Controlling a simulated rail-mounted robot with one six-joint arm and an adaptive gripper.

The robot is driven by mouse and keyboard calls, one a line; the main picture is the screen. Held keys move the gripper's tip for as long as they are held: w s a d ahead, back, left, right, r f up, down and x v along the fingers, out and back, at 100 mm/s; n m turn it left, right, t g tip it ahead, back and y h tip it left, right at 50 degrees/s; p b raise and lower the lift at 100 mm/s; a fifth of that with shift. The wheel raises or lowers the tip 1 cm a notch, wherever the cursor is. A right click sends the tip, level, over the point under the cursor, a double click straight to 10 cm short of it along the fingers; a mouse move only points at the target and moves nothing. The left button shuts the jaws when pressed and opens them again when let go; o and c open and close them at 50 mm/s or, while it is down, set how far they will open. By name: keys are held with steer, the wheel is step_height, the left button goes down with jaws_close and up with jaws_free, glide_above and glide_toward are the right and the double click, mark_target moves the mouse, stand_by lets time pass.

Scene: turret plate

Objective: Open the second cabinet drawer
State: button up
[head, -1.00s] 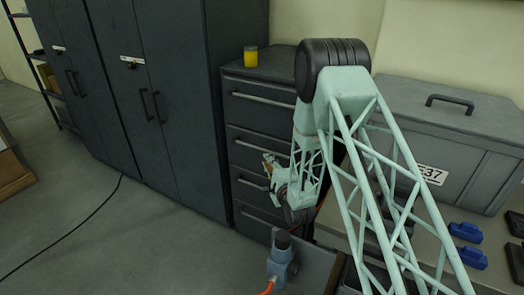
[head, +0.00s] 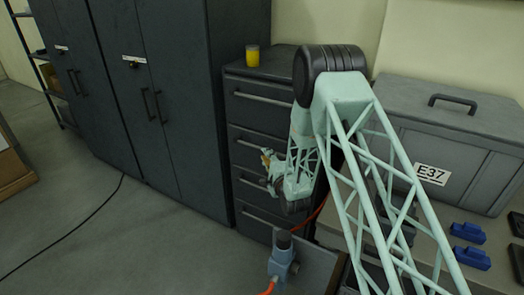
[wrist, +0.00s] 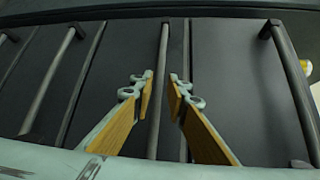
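The dark grey drawer cabinet (head: 285,68) stands at the centre of the head view, with its drawers stacked and looking shut. The second drawer's bar handle (head: 250,138) shows just above my gripper (head: 267,160), which is partly small and hard to read there. In the wrist view the cabinet is turned sideways, with its top toward the right. There my gripper (wrist: 160,82) is open, and the second drawer's handle (wrist: 159,100) runs through the gap between its fingers. I cannot tell whether the fingers reach around the bar. The top drawer's handle (wrist: 290,85) lies to the right.
A yellow cup (head: 252,56) stands on the cabinet top. Tall dark lockers (head: 165,100) adjoin on the left. A grey case (head: 450,125) and blue items (head: 470,245) are on the right. A blue-grey device (head: 283,262) with an orange cable is in front.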

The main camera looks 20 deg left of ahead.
steer(key=shift+b+x, duration=0.3)
steer(key=shift+x, duration=3.1)
jaws_close()
steer(key=shift+s+f, duration=0.1)
